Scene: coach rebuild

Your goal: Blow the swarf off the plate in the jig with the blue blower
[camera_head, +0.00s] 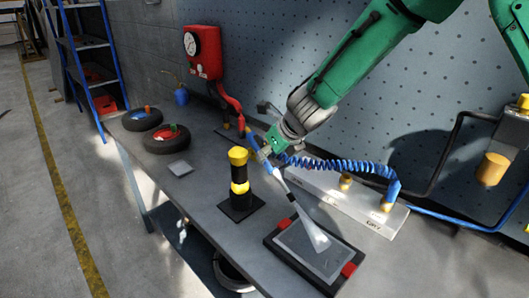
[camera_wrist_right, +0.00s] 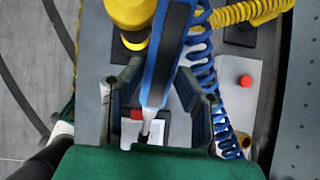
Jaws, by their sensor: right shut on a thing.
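My right gripper (camera_head: 272,148) is shut on the blue blower (camera_head: 252,138), above the bench and up-left of the jig. In the right wrist view the blower (camera_wrist_right: 168,50) lies between the fingers (camera_wrist_right: 160,112), its pale nozzle (camera_wrist_right: 147,124) pointing away from the yellow post. The jig (camera_head: 272,243) is a dark base with red blocks at two corners, holding a flat grey plate (camera_head: 300,252). A pale, see-through cone (camera_head: 309,228) spreads from the blower's nozzle side down onto the plate. I cannot make out separate swarf on the plate. My left gripper is out of view.
A blue coiled hose (camera_head: 345,166) runs behind the gripper, along a silver block (camera_head: 335,196). A black-and-yellow post (camera_head: 239,170) stands left of the jig. A red gauge box (camera_head: 203,55) hangs on the wall.

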